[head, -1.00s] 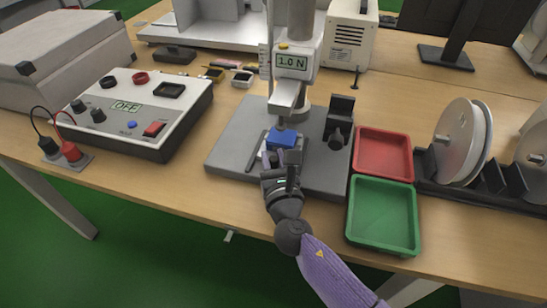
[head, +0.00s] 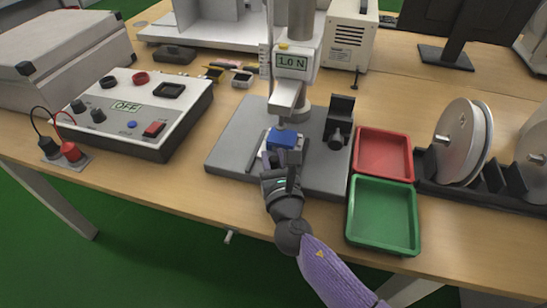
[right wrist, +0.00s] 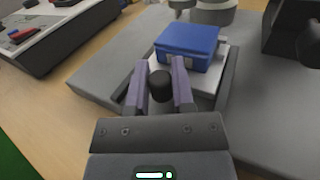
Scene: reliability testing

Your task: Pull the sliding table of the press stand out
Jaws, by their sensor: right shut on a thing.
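The press stand has a grey base (head: 232,145) and a column with a force display reading 1.0 N (head: 291,63). Its pale sliding table (right wrist: 203,78) bears a blue block (head: 285,139), directly under the press head. The block also shows in the right wrist view (right wrist: 188,44). My right gripper (head: 277,163) is at the front of the stand. In the right wrist view, its two fingers (right wrist: 160,87) are shut on the dark round knob (right wrist: 160,84) at the front of the sliding table. My left gripper is not in view.
A red tray (head: 383,155) and a green tray (head: 383,216) lie right of the stand. A control box reading OFF (head: 127,106) is at the left. Reels on a rack (head: 462,140) stand at the right. The tabletop's front edge is close before the stand.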

